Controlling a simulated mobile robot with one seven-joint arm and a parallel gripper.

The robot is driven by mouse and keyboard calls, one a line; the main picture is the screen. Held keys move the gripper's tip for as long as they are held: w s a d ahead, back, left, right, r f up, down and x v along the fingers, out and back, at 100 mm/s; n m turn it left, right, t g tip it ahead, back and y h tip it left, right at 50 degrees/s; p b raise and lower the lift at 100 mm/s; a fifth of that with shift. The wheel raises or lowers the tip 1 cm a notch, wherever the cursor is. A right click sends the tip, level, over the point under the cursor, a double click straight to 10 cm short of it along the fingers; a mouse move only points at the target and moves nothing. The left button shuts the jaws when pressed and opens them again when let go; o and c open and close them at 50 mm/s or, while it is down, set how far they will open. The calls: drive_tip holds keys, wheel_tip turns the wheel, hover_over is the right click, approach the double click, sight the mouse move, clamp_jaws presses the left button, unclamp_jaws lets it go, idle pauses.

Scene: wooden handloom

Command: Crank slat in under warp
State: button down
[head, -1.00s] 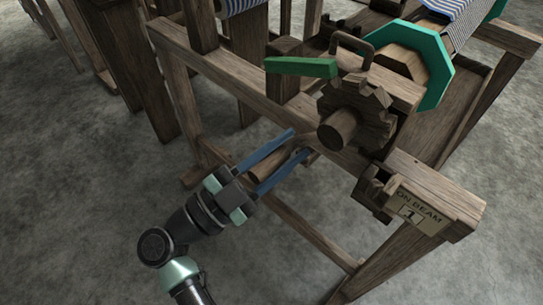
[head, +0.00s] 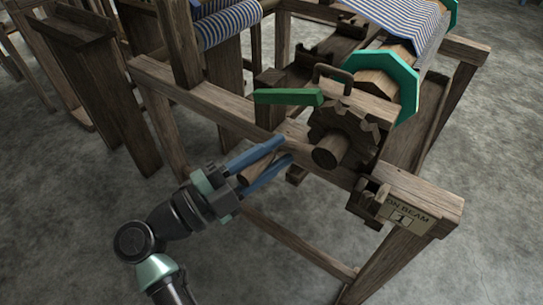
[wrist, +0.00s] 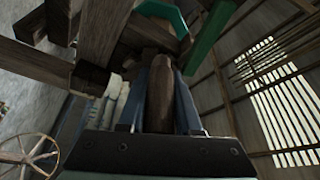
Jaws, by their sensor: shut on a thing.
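My gripper (head: 276,154) has its two long blue fingers on either side of a round wooden handle (head: 258,165), and is shut on it. The handle (wrist: 160,95) also shows between the fingers in the wrist view. It is left of the toothed wooden wheel (head: 346,128) with its round hub, at the beam's end. The crank arm joining handle and wheel cannot be made out. The green-flanged beam (head: 398,86) lies behind the wheel, with blue-and-white striped warp (head: 395,25) above it. I cannot pick out the slat.
A green lever (head: 287,97) lies left above the wheel. The wooden loom frame rail (head: 200,92) crosses close behind my gripper. The grey floor in front is clear.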

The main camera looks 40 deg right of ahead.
drive_tip(key=shift+w+a+r+m+g+y+p, duration=0.1)
drive_tip(key=shift+r+m+g+y+p, duration=0.1)
drive_tip(key=shift+r+m, duration=0.4)
drive_tip(key=shift+w+d+r+m+g+y+p, duration=0.1)
drive_tip(key=shift+r+m+y+p, duration=0.15)
drive_tip(key=shift+r+m, duration=0.35)
drive_tip(key=shift+w+a+r+m+g+y+p, duration=0.1)
drive_tip(key=shift+r+m+y+p, duration=0.1)
drive_tip(key=shift+r+m, duration=0.4)
drive_tip(key=shift+m, duration=0.3)
drive_tip(key=c, duration=0.6)
unclamp_jaws()
drive_tip(key=shift+s, duration=0.1)
drive_tip(key=shift+f, duration=0.15)
drive_tip(key=a+p, duration=0.2)
drive_tip(key=a, duration=1)
drive_tip(key=shift+w+a+f, duration=0.35)
drive_tip(key=shift+w+a, duration=0.05)
drive_tip(key=shift+w, duration=0.05)
